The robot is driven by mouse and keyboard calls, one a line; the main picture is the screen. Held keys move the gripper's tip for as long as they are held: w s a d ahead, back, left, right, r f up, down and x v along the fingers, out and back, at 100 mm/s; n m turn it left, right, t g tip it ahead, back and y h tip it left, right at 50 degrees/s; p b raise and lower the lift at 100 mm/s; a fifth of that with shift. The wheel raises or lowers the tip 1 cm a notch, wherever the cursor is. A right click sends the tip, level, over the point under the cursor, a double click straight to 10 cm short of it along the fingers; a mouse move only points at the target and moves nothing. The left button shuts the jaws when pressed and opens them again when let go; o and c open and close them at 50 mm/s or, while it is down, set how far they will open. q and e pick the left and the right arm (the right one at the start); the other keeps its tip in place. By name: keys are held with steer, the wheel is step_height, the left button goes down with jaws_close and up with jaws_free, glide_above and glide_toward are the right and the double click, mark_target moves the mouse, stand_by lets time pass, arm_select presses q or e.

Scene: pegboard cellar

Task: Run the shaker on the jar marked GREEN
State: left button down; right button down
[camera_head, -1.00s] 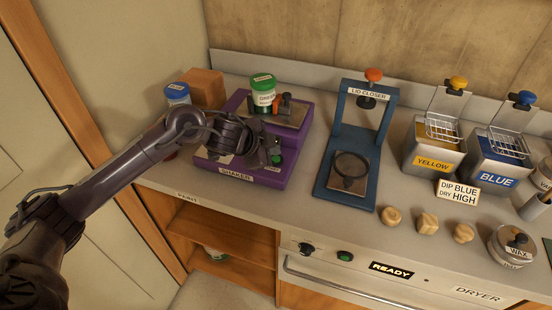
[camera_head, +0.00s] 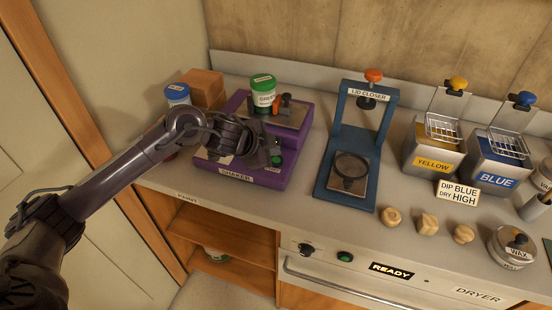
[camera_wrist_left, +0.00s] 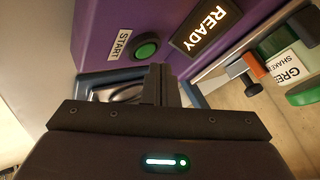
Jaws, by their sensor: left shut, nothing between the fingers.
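The purple shaker (camera_head: 240,181) stands on the counter at the left. The jar marked GREEN (camera_head: 263,94), white with a green lid, stands upright on its rear plate, beside the orange-and-dark clamp (camera_head: 278,104); it also shows in the left wrist view (camera_wrist_left: 290,62). My left gripper (camera_head: 272,154) is shut and empty over the front of the shaker. In the left wrist view its fingertips (camera_wrist_left: 160,72) are just below the green START button (camera_wrist_left: 146,50); I cannot tell whether they touch anything. A lit READY display (camera_wrist_left: 207,27) sits beside the button. My right gripper is not in view.
A blue-lidded jar (camera_head: 177,93) and an orange-brown block (camera_head: 206,88) stand behind my left arm. The blue lid closer (camera_head: 330,165) is right of the shaker. Yellow (camera_head: 432,160) and blue (camera_head: 493,176) dip tanks stand farther right.

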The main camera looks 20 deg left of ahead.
arm_select(q)
steer(key=shift+f, duration=0.15)
stand_by(0.5)
steer(key=shift+f, duration=0.25)
